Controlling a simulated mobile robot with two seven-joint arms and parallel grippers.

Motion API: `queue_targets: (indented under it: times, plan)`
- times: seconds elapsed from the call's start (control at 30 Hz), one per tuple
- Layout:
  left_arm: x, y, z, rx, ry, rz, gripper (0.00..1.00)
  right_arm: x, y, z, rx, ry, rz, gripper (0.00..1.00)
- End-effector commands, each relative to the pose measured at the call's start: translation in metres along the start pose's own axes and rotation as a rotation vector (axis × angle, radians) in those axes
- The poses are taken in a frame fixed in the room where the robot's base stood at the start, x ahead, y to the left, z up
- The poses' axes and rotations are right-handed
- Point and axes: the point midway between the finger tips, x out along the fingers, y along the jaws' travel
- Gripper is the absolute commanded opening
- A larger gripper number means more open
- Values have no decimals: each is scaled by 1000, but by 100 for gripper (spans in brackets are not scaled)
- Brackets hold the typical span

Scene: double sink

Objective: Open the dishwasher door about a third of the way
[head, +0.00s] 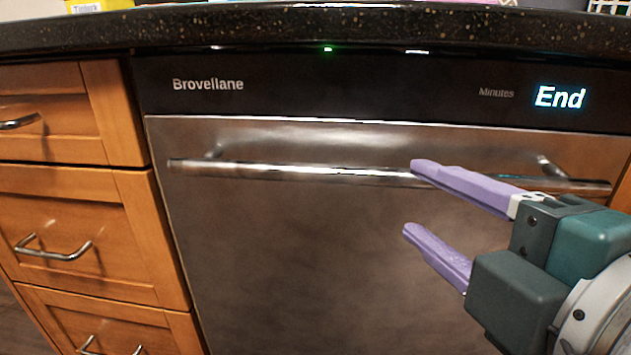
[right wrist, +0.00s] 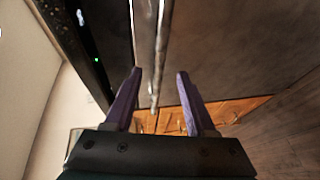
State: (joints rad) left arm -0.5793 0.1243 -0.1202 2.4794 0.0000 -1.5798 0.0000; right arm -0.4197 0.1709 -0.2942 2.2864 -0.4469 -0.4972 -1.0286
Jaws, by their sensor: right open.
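The dishwasher door (head: 290,240) is a brushed steel front and looks shut under its black control panel (head: 350,85). A long horizontal bar handle (head: 290,170) runs across its top; it also shows in the right wrist view (right wrist: 152,50), running toward the space between the fingers. My right gripper (head: 408,198) has purple fingers and is open and empty, in front of the right half of the handle. Its upper finger overlaps the bar in the head view; I cannot tell whether they touch. The fingers also show in the right wrist view (right wrist: 158,75). My left gripper is not in view.
A dark speckled countertop (head: 300,28) overhangs the dishwasher. Wooden drawers (head: 75,215) with metal pulls stand to the left. A yellow item (head: 95,6) sits on the counter at the back left. The panel display reads "End".

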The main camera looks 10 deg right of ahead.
Motion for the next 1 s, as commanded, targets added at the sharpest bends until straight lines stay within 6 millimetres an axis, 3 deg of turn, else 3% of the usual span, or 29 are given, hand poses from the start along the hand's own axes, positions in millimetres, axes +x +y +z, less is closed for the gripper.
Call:
queue_targets:
  times: [0.6, 1.0]
  plan:
    - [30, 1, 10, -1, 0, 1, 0, 88, -1, 0, 2, 0, 0, 56]
    - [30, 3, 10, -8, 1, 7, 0, 96, 1, 0, 3, 0, -2, 56]
